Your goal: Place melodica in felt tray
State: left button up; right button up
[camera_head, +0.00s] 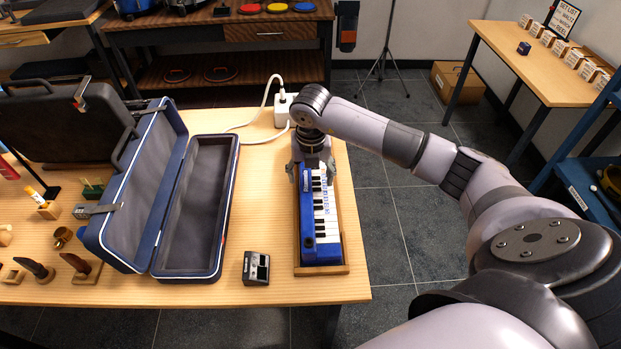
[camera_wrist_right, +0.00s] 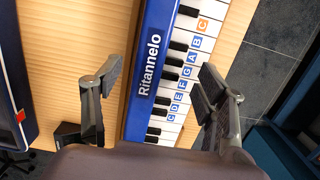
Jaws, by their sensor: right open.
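The melodica (camera_head: 320,222), blue with white and black keys, lies lengthwise within the wooden rim of the tray (camera_head: 322,270) near the table's right edge. The tray's felt floor is hidden under it. My right gripper (camera_head: 311,172) is over the far end of the melodica, its fingers open on either side. In the right wrist view the melodica (camera_wrist_right: 152,75) with its "Ritannelo" lettering runs between the two spread fingers (camera_wrist_right: 158,84), with a gap on the left; contact on the right cannot be told. My left gripper is not in view.
An open blue case (camera_head: 215,277) stands left of the tray. A small black device (camera_head: 256,268) lies between them. A white power block (camera_head: 284,108) with a cable is behind the tray. Small wooden stands (camera_head: 82,268) fill the table's left side. Bare wood surrounds the small device.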

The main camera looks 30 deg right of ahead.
aim_at(311, 186)
notch_tip(311, 186, up, 10)
jog(key=s+b, duration=0.1)
jog(key=shift+a, duration=0.35)
jog(key=shift+s, duration=0.1)
